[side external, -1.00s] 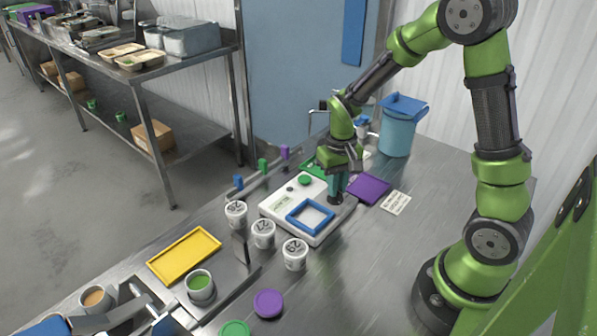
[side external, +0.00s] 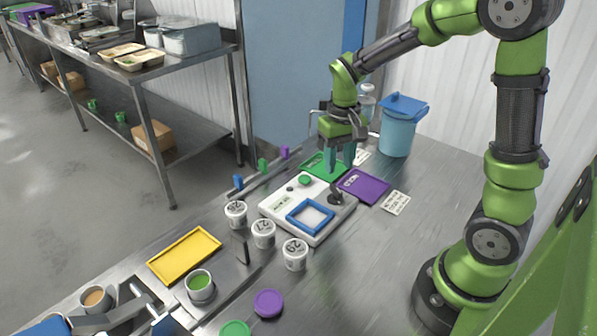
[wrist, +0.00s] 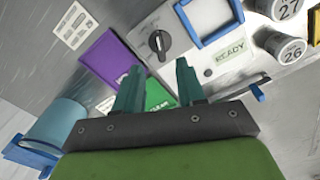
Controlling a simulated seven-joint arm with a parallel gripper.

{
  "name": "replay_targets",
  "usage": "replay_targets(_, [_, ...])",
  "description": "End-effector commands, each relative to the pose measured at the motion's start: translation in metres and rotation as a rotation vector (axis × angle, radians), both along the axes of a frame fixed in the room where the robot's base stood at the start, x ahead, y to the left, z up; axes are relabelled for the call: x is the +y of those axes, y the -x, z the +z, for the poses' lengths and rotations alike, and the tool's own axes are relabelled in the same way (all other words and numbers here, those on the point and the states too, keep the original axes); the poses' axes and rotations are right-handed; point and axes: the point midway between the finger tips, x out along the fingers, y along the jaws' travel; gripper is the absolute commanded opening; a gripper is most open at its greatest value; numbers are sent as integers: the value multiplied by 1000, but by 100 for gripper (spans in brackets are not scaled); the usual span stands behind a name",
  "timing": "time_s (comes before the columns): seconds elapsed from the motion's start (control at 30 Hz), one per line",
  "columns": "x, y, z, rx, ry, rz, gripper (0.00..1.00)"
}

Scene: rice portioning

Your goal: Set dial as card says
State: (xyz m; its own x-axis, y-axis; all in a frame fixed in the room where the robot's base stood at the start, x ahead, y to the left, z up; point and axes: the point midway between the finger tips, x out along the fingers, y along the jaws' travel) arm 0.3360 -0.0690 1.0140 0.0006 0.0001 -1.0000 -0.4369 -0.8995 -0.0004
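The black dial (side external: 336,197) sits on the right end of the white machine (side external: 271,207). In the wrist view the dial (wrist: 159,43) shows a raised bar running roughly up and down; its exact setting is too small to read. My gripper (side external: 341,168) is above and behind the dial, apart from it. In the wrist view its two teal fingers (wrist: 160,68) are spread with nothing between them. A small white printed card (side external: 396,203) lies right of the purple mat (side external: 371,181); its text is unreadable. A green mat (side external: 318,160) lies behind the machine, partly hidden by the fingers.
The machine bears a blue square frame (side external: 292,217) and a READY display (wrist: 230,55). Several numbered white tubs (side external: 263,234) stand in front. A blue lidded bin (side external: 397,135) stands behind right. A yellow tray (side external: 184,256) lies left. The table's right side is clear.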

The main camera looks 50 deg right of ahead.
Motion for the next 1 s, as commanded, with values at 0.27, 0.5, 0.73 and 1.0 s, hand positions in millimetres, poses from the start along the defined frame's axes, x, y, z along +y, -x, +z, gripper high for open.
replay_targets(0.27, [0,-1,65,-5,0,0,39])
replay_targets(0.5, [0,0,92,-1,0,0,39])
replay_targets(0.73, [0,0,96,0,0,-1,39])
replay_targets(1.0, [0,-3,91,-18,2,-4,39])
